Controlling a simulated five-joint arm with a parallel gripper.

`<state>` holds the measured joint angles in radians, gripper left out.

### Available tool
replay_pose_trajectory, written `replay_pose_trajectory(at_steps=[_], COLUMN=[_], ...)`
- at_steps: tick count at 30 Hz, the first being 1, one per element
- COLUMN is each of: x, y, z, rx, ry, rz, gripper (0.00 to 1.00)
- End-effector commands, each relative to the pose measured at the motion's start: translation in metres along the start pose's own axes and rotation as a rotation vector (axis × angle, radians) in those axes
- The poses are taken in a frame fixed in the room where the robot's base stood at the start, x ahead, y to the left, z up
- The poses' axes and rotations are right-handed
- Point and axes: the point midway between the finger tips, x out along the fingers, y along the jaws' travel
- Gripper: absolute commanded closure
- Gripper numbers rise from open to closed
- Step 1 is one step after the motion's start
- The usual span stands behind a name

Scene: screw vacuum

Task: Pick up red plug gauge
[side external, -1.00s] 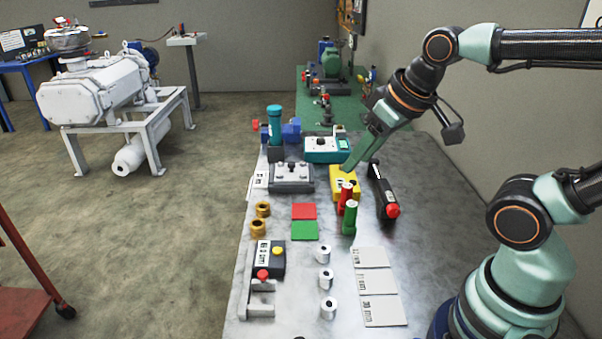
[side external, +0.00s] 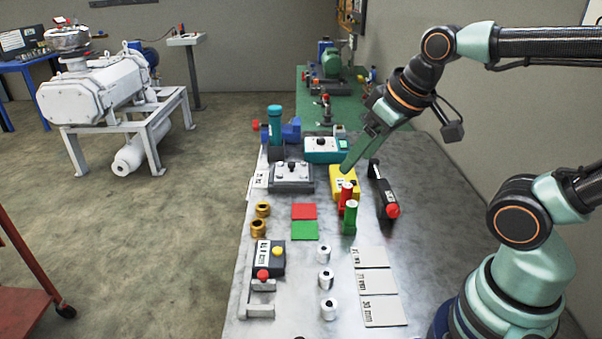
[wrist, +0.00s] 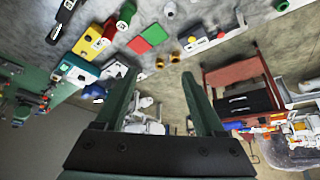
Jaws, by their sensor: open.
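The red plug gauge (side external: 346,190) stands on the metal table, close behind a green plug gauge (side external: 350,217) that partly hides it in the side view. In the wrist view the red plug gauge (wrist: 110,28) is at the upper left, next to the green one (wrist: 126,13). My gripper (side external: 345,172) is tilted down, with its fingertips above and just behind the red gauge, near the yellow box. The wrist view shows my gripper (wrist: 154,76) with two green fingers spread wide and nothing between them.
A yellow box (side external: 343,182) is beside the gauges, and a black tool with a red end (side external: 383,190) lies to their right. Red (side external: 304,211) and green (side external: 305,230) squares are at left. Labelled plates (side external: 380,281) and metal cylinders (side external: 326,278) lie nearer the camera.

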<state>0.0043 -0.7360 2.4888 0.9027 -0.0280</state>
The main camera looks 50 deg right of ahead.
Motion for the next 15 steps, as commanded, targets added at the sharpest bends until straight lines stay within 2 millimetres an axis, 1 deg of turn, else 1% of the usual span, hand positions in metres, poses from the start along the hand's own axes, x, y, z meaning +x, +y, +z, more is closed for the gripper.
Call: replay_pose_trajectory(at_steps=[2, 5, 11, 15], x=[0.002, 0.006, 0.025, 0.044], y=[0.004, 0.014, 0.043, 0.066], z=[-0.005, -0.015, -0.042, -0.056], rx=[-0.058, -0.198, -0.573, -0.836], ry=[-0.021, -0.067, -0.181, -0.253], rz=[0.005, 0.010, -0.019, -0.074], gripper=[0.29, 0.29, 0.29, 0.29])
